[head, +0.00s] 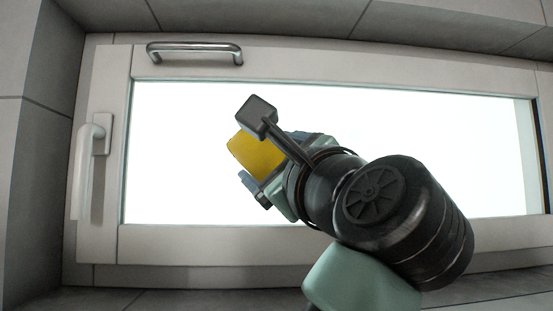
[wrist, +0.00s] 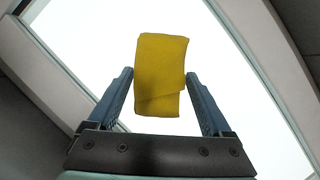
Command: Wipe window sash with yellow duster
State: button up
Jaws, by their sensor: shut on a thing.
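The yellow duster (head: 257,153) is a folded cloth at the end of my arm in the head view. It also shows in the wrist view (wrist: 161,75) between the two fingers of my gripper (wrist: 160,100), which is shut on it. In the head view my gripper (head: 262,172) is partly hidden behind my wrist parts. The window sash (head: 180,246) is a pale frame around a bright white pane. The duster appears in front of the pane, towards its left half. I cannot tell whether it touches the glass.
A pale lever handle (head: 88,165) sits on the sash's left side. A metal bar handle (head: 195,53) is fixed along the top rail. Grey tiled walls (head: 35,130) enclose the window, and a tiled ledge (head: 180,298) runs below it.

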aim_at(246, 139)
jog(key=shift+a, duration=1.5)
jog(key=shift+r+p, duration=1.1)
jog(key=shift+r, duration=0.2)
jog(key=shift+d+p, duration=1.95)
jog(key=shift+d, duration=7.5)
jog(key=shift+d+f, duration=0.1)
jog(key=shift+d, duration=0.2)
jog(key=shift+a+b, duration=1.85)
jog(key=shift+a, duration=7.9)
